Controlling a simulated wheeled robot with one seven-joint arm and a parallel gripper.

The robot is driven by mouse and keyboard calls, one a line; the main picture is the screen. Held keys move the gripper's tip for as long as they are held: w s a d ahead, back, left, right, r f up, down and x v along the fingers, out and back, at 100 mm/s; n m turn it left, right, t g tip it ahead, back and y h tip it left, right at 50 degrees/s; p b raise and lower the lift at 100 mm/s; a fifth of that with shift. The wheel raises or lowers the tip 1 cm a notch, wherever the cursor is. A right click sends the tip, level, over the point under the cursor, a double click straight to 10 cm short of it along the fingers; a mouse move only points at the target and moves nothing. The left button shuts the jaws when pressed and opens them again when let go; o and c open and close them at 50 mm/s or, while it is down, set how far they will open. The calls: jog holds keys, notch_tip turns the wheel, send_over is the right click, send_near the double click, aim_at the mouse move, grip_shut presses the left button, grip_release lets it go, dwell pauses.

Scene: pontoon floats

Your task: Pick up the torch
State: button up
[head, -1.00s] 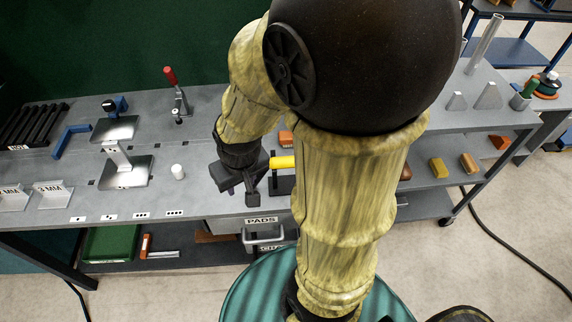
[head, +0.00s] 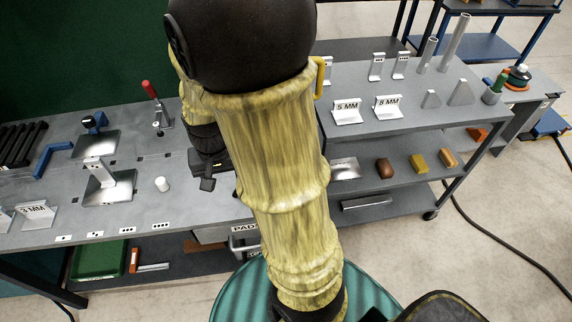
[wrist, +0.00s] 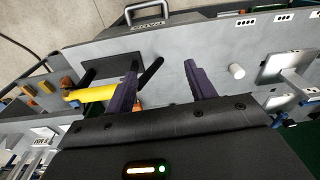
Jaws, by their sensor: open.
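A yellow cylinder, seemingly the torch (wrist: 92,94), lies on the grey bench in the wrist view, with an orange piece near its left end. It is left of my gripper (wrist: 162,72), and its right end is close to or behind the left finger. The jaws are apart with nothing visibly held. A thin dark bar shows between the fingers; I cannot tell what it belongs to. In the head view my gripper (head: 208,182) is over the bench, partly covered by my arm. The torch is hidden there behind my arm.
A white cylinder (head: 162,184) stands left of my gripper, with a metal stand (head: 108,184) beyond it. A red-handled clamp (head: 152,100) stands at the back. On the right are a shelf with labelled holders (head: 347,110) and several coloured blocks (head: 418,163).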

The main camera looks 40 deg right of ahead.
jog(key=w+d+r+m+g+h+p, duration=0.1)
jog(key=w+d+r+m+g+p, duration=0.1)
jog(key=d+m, duration=0.5)
jog(key=w+d+r+m+g+h+p, duration=0.1)
jog(key=w+d+r+m+g+p, duration=0.2)
jog(key=d+m, duration=0.4)
jog(key=w+m, duration=0.1)
jog(key=m, duration=0.3)
jog(key=shift+d+r+g, duration=0.2)
jog(key=shift+d+g, duration=0.15)
jog(key=shift+g, duration=0.05)
jog(key=p+x, duration=0.3)
jog(key=x, duration=0.9)
jog(key=shift+f, duration=0.1)
